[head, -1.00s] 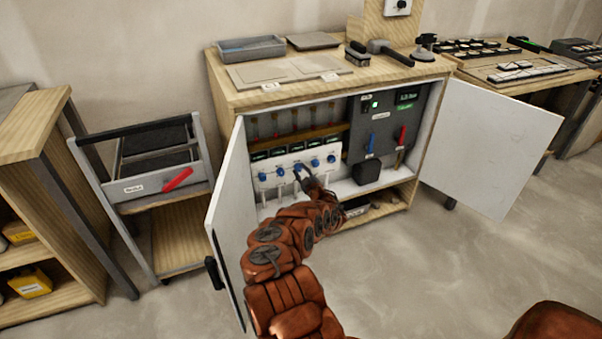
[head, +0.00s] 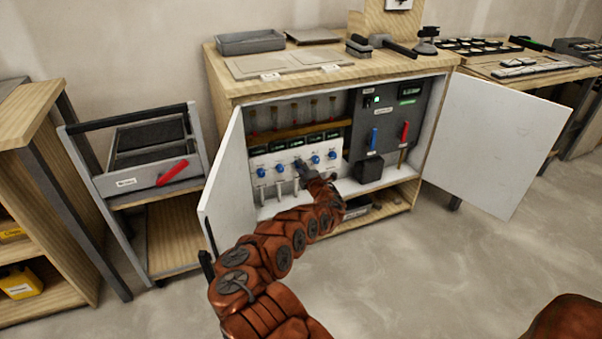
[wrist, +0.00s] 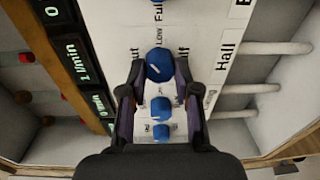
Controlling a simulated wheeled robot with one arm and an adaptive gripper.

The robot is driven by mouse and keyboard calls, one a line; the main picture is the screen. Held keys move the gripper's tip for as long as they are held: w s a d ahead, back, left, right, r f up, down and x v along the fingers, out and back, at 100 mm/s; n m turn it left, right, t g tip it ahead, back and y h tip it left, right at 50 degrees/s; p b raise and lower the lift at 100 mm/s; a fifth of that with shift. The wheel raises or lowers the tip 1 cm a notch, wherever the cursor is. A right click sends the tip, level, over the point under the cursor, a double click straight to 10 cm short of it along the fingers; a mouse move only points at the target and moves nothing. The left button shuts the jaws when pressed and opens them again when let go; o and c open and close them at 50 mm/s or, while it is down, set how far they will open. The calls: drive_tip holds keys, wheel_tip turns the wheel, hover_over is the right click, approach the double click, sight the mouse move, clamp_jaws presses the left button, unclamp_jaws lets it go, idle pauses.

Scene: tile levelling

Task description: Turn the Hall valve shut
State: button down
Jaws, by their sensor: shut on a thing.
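A white valve panel (head: 290,180) with a row of blue knobs stands inside the open cabinet. In the wrist view, my gripper (wrist: 159,72) is shut on the blue knob of the Hall valve (wrist: 158,58), one finger on each side. The "Hall" label (wrist: 225,52) is beside it. The words Full, Low, Shut and Half are around the knob, partly covered by my fingers. The knob's exact setting is hard to read. In the head view, my gripper (head: 302,170) is at the middle of the row and mostly hides this knob.
Other blue knobs (wrist: 160,106) are close by in the row. White pipes (wrist: 250,88) run from the panel. The cabinet doors, left (head: 224,180) and right (head: 495,140), stand open. A grey control box (head: 385,125) with blue and red levers is to the right. The floor in front is clear.

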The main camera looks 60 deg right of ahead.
drive_tip(key=n, duration=1)
drive_tip(key=shift+w+a+g+h, duration=0.1)
drive_tip(key=shift+g+h, duration=0.2)
drive_tip(key=shift+g, duration=0.1)
drive_tip(key=shift+n, duration=0.3)
drive_tip(key=c, duration=0.8)
unclamp_jaws()
drive_tip(key=shift+s, duration=0.2)
